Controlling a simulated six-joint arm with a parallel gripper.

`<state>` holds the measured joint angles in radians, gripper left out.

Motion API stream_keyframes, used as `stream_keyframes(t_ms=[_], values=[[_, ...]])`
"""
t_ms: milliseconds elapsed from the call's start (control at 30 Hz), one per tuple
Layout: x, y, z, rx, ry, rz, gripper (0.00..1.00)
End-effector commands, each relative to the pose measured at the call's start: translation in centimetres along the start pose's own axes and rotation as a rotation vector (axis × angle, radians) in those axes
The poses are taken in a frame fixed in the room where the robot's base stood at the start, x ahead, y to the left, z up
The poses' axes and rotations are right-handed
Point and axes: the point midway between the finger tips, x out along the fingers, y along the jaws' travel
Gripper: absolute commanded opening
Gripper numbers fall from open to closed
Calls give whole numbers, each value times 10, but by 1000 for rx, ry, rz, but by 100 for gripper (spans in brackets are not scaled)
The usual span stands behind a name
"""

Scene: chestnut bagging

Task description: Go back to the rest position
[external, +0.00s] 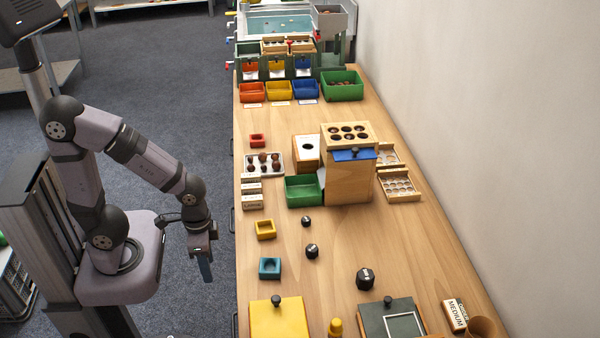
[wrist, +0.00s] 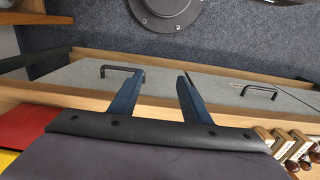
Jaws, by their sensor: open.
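My gripper (external: 206,266) hangs pointing down beside the left edge of the wooden table (external: 285,228), over the grey floor. It is apart from everything on the table. In the wrist view my gripper (wrist: 153,82) shows two blue fingers spread apart with nothing between them. Behind the fingers is a grey cabinet front with black handles (wrist: 123,69).
Open floor (external: 190,120) lies left of the table.

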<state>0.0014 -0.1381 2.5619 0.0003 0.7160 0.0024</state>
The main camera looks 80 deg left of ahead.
Motion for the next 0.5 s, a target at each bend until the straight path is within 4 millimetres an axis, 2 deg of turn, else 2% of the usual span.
stream_keyframes(t_ms=[133, 267, 367, 500], values=[[-4, 0, 0, -3, -1, 1, 43], [-17, 0, 0, -4, -1, 1, 43], [-34, 0, 0, -4, -1, 1, 43], [-68, 0, 0, -6, -1, 1, 43]])
